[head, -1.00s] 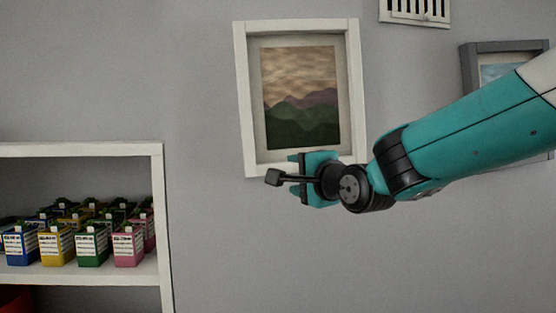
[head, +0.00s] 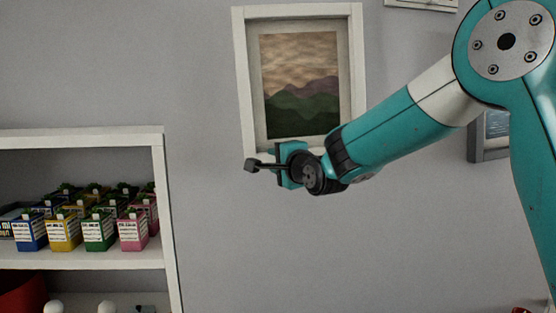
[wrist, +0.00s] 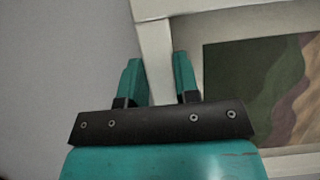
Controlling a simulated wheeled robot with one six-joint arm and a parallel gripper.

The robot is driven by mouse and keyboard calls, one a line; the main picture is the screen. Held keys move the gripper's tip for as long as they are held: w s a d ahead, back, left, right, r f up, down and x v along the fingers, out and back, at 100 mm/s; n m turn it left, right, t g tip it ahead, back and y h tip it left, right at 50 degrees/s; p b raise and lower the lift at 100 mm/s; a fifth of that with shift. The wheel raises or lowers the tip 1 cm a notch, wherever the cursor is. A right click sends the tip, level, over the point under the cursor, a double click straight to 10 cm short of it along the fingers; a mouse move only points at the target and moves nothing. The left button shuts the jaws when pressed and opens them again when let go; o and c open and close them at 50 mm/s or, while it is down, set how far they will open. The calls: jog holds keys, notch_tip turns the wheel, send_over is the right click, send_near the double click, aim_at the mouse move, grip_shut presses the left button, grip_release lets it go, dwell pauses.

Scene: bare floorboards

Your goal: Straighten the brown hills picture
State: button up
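The brown hills picture (head: 301,85), a white frame around brown sky and green and purple hills, hangs on the grey wall. Its sides lean slightly in the head view. My gripper (head: 268,165) is at its lower edge and hides much of the bottom rail. In the wrist view the picture (wrist: 262,85) appears turned sideways at the right. The two teal fingers of my gripper (wrist: 158,75) stand apart there, one on each side of the white lower rail, near a frame corner. Contact with the rail is not clear.
A white shelf (head: 80,138) at the left holds several coloured cartons (head: 63,231). A grey-framed picture (head: 488,140) hangs at the right, partly behind my arm. A white vent (head: 425,4) is at the top edge. The wall below the picture is clear.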

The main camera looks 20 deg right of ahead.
jog(key=c, duration=0.3)
jog(key=shift+w+a+f+b, duration=0.1)
jog(key=shift+a+b, duration=0.3)
jog(key=shift+b, duration=0.55)
jog(key=shift+a+r+m+b, duration=0.25)
jog(key=shift+m+b, duration=0.05)
jog(key=shift+m, duration=0.1)
jog(key=o, duration=0.9)
jog(key=shift+r, duration=0.1)
jog(key=s+d+b, duration=0.1)
jog(key=s+b, duration=0.3)
jog(key=s, duration=0.4)
jog(key=s+d+b, duration=0.2)
jog(key=s+b, duration=0.2)
jog(key=s, duration=0.5)
jog(key=shift+d, duration=0.25)
